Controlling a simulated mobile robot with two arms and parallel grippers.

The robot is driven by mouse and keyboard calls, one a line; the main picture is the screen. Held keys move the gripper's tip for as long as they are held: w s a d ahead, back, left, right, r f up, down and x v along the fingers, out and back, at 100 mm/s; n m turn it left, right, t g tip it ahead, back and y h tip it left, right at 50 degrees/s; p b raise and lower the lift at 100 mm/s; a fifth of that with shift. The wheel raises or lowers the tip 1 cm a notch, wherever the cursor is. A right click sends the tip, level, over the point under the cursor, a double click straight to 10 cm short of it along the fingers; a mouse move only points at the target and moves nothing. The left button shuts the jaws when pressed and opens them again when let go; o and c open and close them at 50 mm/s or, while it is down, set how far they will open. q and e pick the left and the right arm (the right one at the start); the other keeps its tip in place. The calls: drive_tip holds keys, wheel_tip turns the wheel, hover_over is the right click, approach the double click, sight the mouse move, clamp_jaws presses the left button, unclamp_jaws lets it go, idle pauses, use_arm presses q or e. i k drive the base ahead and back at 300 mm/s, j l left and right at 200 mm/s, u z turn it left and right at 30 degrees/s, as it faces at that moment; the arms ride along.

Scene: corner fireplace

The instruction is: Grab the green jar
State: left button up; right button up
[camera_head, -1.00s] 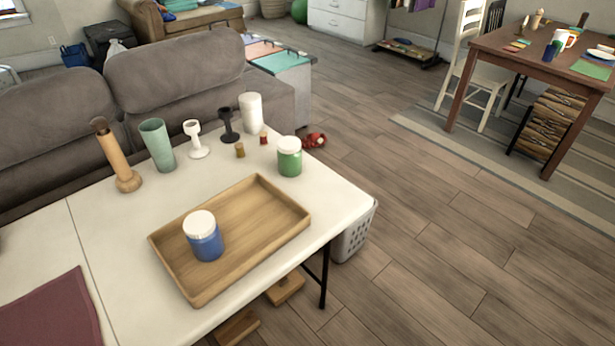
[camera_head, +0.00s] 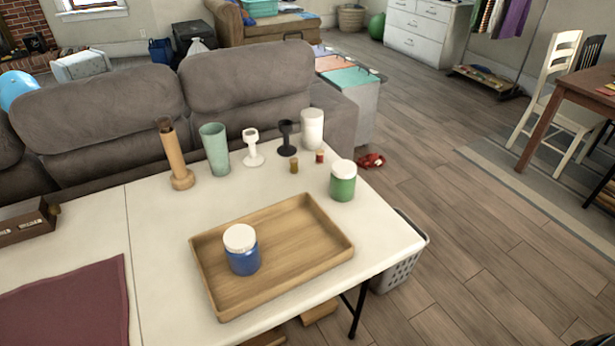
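The green jar (camera_head: 342,186) has a white lid and stands upright near the right back edge of the white table (camera_head: 160,225). It is behind the wooden tray (camera_head: 300,268), outside its rim. A blue jar (camera_head: 242,255) with a white lid stands inside the tray, toward its left. Neither of my grippers shows in the head view.
Behind the tray stand a wooden holder (camera_head: 175,160), a green cup (camera_head: 215,148), a white holder (camera_head: 252,148), a black holder (camera_head: 287,138) and a white candle (camera_head: 312,128). Two tiny jars sit near them. A grey sofa (camera_head: 110,115) backs the table.

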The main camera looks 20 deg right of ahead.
sight(341, 190)
drive_tip(key=i+l+u, duration=0.1)
drive_tip(key=l+u, duration=0.35)
drive_tip(key=l, duration=0.8)
drive_tip(key=l+u, duration=0.45)
drive_tip(key=l, duration=0.75)
drive_tip(key=k, duration=0.05)
